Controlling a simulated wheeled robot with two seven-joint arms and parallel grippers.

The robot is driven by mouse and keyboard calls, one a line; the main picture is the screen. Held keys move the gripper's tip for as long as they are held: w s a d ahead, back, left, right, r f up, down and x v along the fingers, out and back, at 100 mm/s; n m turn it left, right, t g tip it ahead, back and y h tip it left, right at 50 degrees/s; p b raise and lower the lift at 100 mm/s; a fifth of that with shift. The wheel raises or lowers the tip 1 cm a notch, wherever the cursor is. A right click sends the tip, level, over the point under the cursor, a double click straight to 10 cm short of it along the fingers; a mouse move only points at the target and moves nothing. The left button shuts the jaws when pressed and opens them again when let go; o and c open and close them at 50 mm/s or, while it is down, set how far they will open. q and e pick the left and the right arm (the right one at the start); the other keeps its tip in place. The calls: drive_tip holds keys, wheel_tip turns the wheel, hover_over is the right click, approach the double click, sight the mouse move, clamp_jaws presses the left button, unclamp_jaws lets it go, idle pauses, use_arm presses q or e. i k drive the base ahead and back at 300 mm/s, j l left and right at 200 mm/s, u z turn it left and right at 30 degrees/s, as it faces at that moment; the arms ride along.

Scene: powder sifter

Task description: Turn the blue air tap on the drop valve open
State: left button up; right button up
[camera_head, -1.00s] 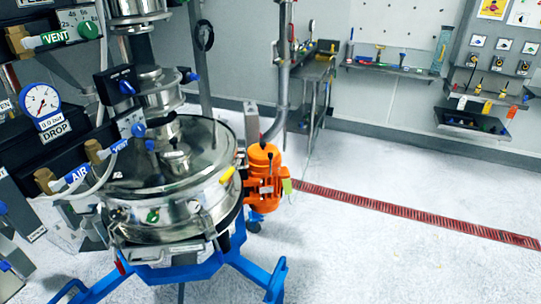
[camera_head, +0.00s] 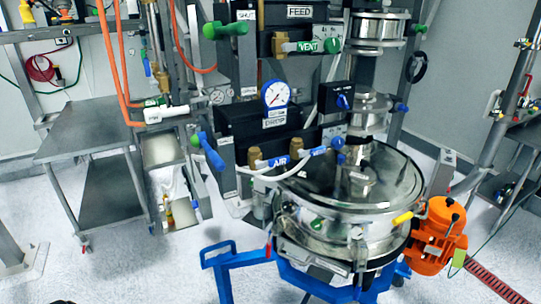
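The drop valve is a black block (camera_head: 240,125) left of the steel sifter, with a white "DROP" label below a blue-rimmed round gauge (camera_head: 276,94). On its lower front is a blue tap handle marked "AIR" (camera_head: 279,161), next to a brass fitting with a white hose. A blue handle marked "VENT" (camera_head: 319,152) is to its right. A blue lever (camera_head: 211,154) sticks out at the block's left end. Whether the air tap is open or closed I cannot tell. Neither of my grippers is in view.
The round steel sifter (camera_head: 345,200) stands on a blue frame (camera_head: 240,258), with an orange motor (camera_head: 435,235) at its right. The feed block with a green lever (camera_head: 226,29) is above. A grey shelf table (camera_head: 90,130) stands left. White floor is clear in front.

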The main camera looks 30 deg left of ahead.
sight(281, 161)
drive_tip(key=u, duration=1)
